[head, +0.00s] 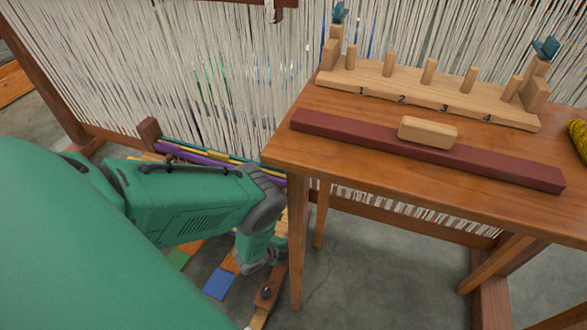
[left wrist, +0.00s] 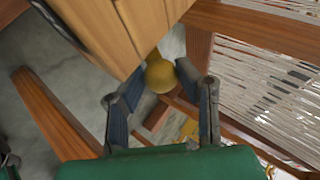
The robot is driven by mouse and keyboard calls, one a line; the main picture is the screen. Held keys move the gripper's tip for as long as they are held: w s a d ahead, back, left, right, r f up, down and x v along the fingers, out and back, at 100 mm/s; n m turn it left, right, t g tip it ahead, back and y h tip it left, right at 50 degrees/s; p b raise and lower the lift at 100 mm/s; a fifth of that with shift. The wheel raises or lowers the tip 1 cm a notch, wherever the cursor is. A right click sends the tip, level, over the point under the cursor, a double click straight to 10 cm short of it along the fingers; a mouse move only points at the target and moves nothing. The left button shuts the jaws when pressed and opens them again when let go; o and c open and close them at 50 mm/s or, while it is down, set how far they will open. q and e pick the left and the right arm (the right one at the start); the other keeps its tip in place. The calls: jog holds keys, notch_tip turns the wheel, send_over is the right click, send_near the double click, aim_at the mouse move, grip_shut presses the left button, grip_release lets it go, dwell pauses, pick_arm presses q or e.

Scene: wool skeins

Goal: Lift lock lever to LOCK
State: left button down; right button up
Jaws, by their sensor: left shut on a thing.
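A round yellow-brown knob (left wrist: 160,76), which looks like the handle end of the lock lever, shows in the left wrist view between the fingers of my left gripper (left wrist: 150,86). The gripper is shut on it. The rest of the lever is mostly hidden, and no LOCK marking can be read. In the head view my green left arm reaches down left of the table, and the fingers and knob are hidden there. My right gripper is in neither view.
A wooden table (head: 375,176) stands right of my left arm, bearing a numbered peg rack (head: 424,99), a dark red bar (head: 340,132) and a small wooden block (head: 428,132). The loom's white warp threads (head: 200,80) stand behind. Grey floor is open below the table.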

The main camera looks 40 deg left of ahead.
pick_arm(q)
jog(key=c, duration=1.3)
grip_release()
jog(key=shift+w+a+r, duration=0.1)
jog(key=shift+w+r, duration=0.25)
jog(key=shift+w, duration=0.2)
jog(key=shift+o, duration=0.2)
jog(key=shift+s+f, duration=0.15)
jog(key=shift+s, duration=0.15)
jog(key=shift+s+r, duration=0.2)
jog(key=shift+s, duration=0.1)
jog(key=s+a+r, duration=0.1)
jog(key=s+a, duration=0.1)
jog(key=s, duration=1.1)
jog(key=shift+s+a, duration=0.25)
jog(key=shift+a, duration=0.05)
jog(key=shift+r, duration=0.1)
